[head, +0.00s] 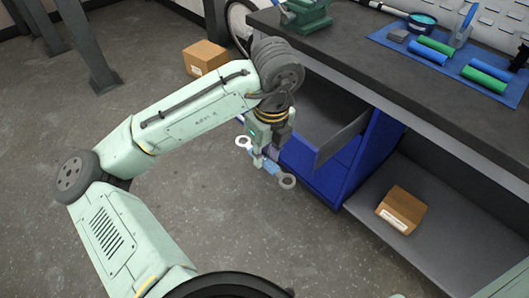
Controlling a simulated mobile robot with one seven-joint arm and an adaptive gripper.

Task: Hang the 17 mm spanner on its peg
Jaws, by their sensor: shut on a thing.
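My gripper (265,153) hangs from the arm near the middle of the view, in front of the blue cabinet and below the bench top's height in the picture. It is shut on a spanner (287,181), a grey tool with rounded ends and a light blue middle part. One end sticks out to the left of the fingers and the other to the lower right. The fingers hide part of its middle, and any size mark is too small to read. No peg can be made out in this view.
A dark workbench (345,45) runs along the right, with a blue mat (400,46), green and blue rolls, and a green vice (305,14). A slotted panel (490,18) stands behind. Cardboard boxes sit on the floor (205,57) and lower shelf (402,210).

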